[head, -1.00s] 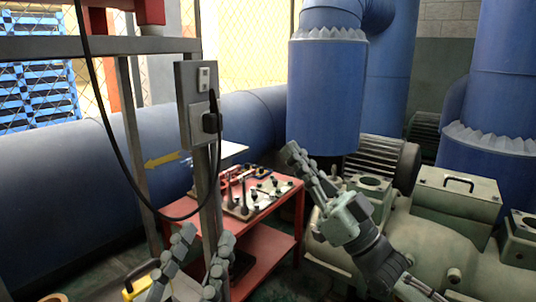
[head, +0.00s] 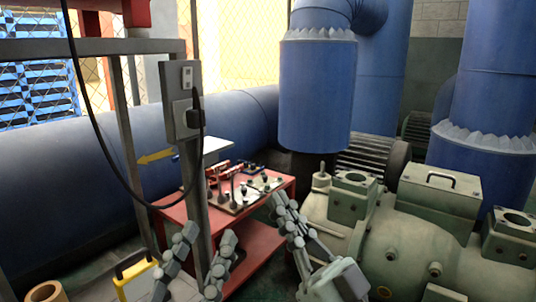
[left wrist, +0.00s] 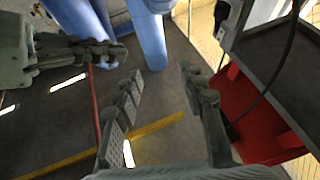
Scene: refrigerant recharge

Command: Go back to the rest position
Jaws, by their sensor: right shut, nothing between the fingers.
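My left gripper (head: 207,238) is at the bottom of the head view, in front of the grey post. Its two fingers stand apart with nothing between them. The left wrist view also shows the open left gripper (left wrist: 162,74) over bare floor. My right gripper (head: 278,198) is right of it in the head view, by the right side of the red cart. Its fingers are together and hold nothing. The right gripper (left wrist: 112,50) also shows at the upper left of the left wrist view.
The red cart (head: 262,244) carries several tools. A grey post (head: 194,180) with a socket box and a hanging black cable (head: 98,135) stands at left. Green machinery (head: 425,240) fills the right. A yellow-handled case (head: 135,272) is at lower left.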

